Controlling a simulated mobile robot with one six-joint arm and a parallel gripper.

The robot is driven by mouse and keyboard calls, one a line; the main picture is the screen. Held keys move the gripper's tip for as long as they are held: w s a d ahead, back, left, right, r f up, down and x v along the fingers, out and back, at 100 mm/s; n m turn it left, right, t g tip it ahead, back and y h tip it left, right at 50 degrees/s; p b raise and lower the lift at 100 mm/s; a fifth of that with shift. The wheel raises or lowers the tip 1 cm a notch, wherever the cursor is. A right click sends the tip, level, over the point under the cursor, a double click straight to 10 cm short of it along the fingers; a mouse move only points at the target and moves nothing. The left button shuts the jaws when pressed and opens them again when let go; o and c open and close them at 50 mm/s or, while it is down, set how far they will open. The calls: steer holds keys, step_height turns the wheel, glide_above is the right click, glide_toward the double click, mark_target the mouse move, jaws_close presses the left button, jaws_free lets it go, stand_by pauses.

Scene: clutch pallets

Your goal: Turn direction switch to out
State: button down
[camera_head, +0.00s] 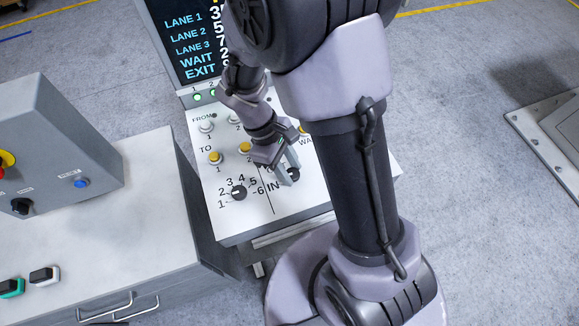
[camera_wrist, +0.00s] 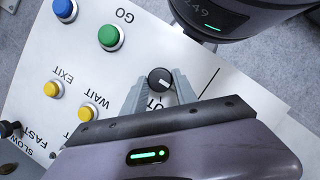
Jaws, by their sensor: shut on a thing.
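The direction switch is a small round black knob (camera_wrist: 160,80) with a pale pointer mark, seen in the wrist view. My gripper (camera_wrist: 160,90) is shut on the knob, with one grey finger on each side. A label beside the knob is partly hidden by my gripper; only its last letters show. In the head view my gripper (camera_head: 286,172) reaches down to the sloped white panel (camera_head: 300,205), and the knob (camera_head: 294,174) shows at the fingers. The word IN is printed to the left of it.
A numbered rotary knob (camera_head: 239,192) stands left of the switch. Yellow buttons (camera_wrist: 88,112), a green button (camera_wrist: 110,36) and a blue button (camera_wrist: 64,9) are on the same panel. A lane display (camera_head: 190,40) rises behind. A grey control box (camera_head: 60,150) stands at left.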

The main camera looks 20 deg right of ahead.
steer(key=shift+m, duration=0.3)
steer(key=m+y, duration=0.1)
steer(key=m, duration=0.1)
steer(key=m+g+y+p, duration=0.1)
steer(key=m, duration=0.2)
steer(key=shift+w+d+m, duration=0.15)
steer(key=shift+d+m, duration=0.05)
steer(key=shift+m, duration=0.1)
steer(key=m+y, duration=0.1)
steer(key=m, duration=0.1)
steer(key=m+y, duration=0.1)
steer(key=m, duration=0.2)
steer(key=shift+d+m, duration=0.2)
steer(key=shift+m, duration=0.1)
steer(key=c, duration=1)
jaws_free()
steer(key=p+v, duration=0.5)
steer(key=v, duration=1.2)
steer(key=shift+d+r, duration=0.2)
steer(key=shift+d, duration=0.15)
